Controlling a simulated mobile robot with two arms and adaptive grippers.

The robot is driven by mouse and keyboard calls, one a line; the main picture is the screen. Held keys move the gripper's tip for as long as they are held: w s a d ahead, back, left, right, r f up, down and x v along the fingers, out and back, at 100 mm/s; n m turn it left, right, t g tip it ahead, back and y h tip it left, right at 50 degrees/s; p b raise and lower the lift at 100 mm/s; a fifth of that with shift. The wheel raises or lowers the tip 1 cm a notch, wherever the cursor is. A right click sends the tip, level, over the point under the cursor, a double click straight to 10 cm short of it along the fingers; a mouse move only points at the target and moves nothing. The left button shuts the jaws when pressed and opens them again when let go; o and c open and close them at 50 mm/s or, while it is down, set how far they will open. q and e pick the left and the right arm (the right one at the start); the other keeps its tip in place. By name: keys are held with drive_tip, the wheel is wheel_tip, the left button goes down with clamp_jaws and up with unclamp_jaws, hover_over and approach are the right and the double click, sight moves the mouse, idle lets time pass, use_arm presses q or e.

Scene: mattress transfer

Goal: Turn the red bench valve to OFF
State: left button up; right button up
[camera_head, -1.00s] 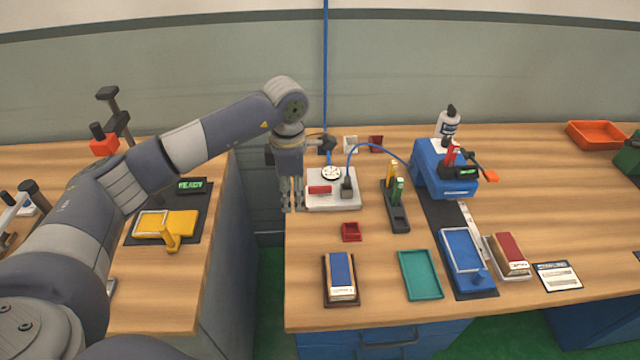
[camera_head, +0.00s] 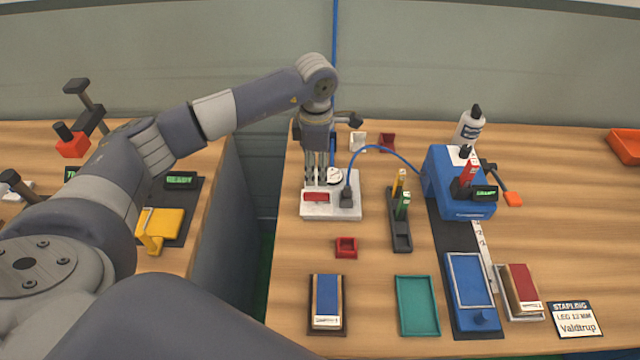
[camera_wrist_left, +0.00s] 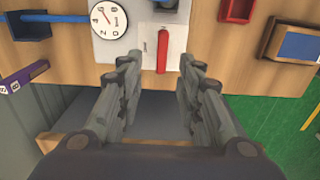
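The red valve lever (camera_head: 316,196) sits on a pale plate (camera_head: 345,208) near the left edge of the right-hand bench. In the left wrist view the lever (camera_wrist_left: 162,50) stands upright in the picture, with small markings beside it too small to read. My left gripper (camera_head: 316,182) points down close to the lever, over the left part of the plate. In the wrist view its two fingers (camera_wrist_left: 160,64) are spread apart with nothing between them, and the lever lies just beyond the gap between the tips. My right gripper is in neither view.
A round white gauge (camera_wrist_left: 109,18) is beside the lever. A blue hose (camera_head: 378,148) arches from the dark fitting (camera_head: 347,198) on the plate toward a blue machine (camera_head: 458,185). A small red tray (camera_head: 346,248) lies in front. A gap separates the two benches.

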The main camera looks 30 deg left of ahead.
sight(317, 194)
use_arm(q)
drive_tip(key=f, duration=0.1)
drive_tip(key=f+p, duration=0.1)
drive_tip(key=f, duration=0.2)
drive_tip(key=shift+s+f, duration=0.35)
drive_tip(key=shift+s, duration=0.05)
drive_tip(key=shift+w+f+p, duration=0.25)
drive_tip(key=shift+f+p, duration=0.1)
drive_tip(key=shift+f, duration=1.5)
clamp_jaws()
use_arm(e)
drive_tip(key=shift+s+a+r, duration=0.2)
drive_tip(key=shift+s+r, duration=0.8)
